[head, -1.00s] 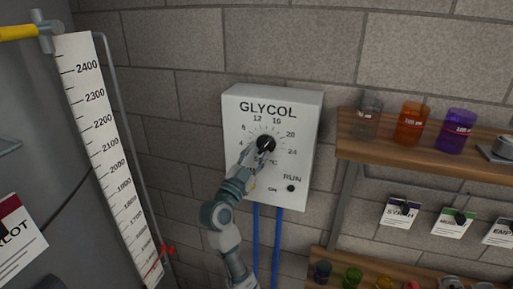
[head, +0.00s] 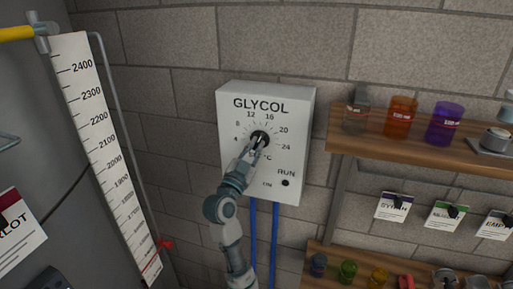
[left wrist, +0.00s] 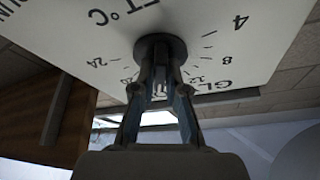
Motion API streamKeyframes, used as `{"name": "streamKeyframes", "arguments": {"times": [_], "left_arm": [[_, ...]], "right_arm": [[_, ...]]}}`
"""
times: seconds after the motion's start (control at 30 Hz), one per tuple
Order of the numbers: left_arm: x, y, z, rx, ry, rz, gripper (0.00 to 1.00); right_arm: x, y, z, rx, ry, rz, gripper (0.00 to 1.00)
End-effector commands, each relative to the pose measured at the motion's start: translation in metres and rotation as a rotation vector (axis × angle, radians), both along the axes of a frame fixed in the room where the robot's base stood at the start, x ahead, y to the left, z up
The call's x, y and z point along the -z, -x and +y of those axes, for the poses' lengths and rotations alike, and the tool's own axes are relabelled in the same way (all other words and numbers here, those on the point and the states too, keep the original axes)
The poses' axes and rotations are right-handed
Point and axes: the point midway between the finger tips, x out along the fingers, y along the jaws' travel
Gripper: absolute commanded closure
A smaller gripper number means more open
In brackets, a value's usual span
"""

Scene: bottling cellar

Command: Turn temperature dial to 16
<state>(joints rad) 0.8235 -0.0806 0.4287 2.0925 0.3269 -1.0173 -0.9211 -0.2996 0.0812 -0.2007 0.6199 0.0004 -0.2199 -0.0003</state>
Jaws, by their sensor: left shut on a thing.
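The black temperature dial (head: 262,135) is on the white GLYCOL box (head: 302,125) on the wall, ringed by marks and printed numbers including 12, 16, 20 and 24. My left gripper (head: 258,145) reaches up from below and is shut on the dial. In the left wrist view, the round dial (left wrist: 158,44) shows upside down, with both fingers of the left gripper (left wrist: 160,72) closed on it. The fingers hide part of the dial, and I cannot tell which number it points to. My right gripper is in neither view.
A RUN knob (head: 285,183) is at the box's lower right. Two blue pipes (head: 273,235) run down below the box. A wooden shelf (head: 400,148) with coloured cups stands to the right. A tank with a level scale (head: 100,140) is at the left.

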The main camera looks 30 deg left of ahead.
Motion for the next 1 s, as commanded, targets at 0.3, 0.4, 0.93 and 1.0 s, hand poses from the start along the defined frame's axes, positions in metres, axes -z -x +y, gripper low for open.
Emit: {"name": "streamKeyframes", "arguments": {"times": [0.3, 0.4, 0.93, 1.0], "left_arm": [[0.003, -0.002, -0.004, 0.011, 0.075, -0.011, 1.0], [0.003, -0.002, -0.004, 0.01, 0.075, -0.011, 1.0], [0.005, 0.006, -0.004, 0.009, 0.072, -0.014, 0.62], [0.008, 0.016, -0.005, 0.009, 0.07, -0.015, 0.62]], "right_arm": [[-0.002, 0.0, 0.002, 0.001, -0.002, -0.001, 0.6], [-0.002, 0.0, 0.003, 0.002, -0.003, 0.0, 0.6], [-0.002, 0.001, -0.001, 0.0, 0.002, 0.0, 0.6], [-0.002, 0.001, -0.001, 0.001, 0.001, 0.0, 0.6]]}}
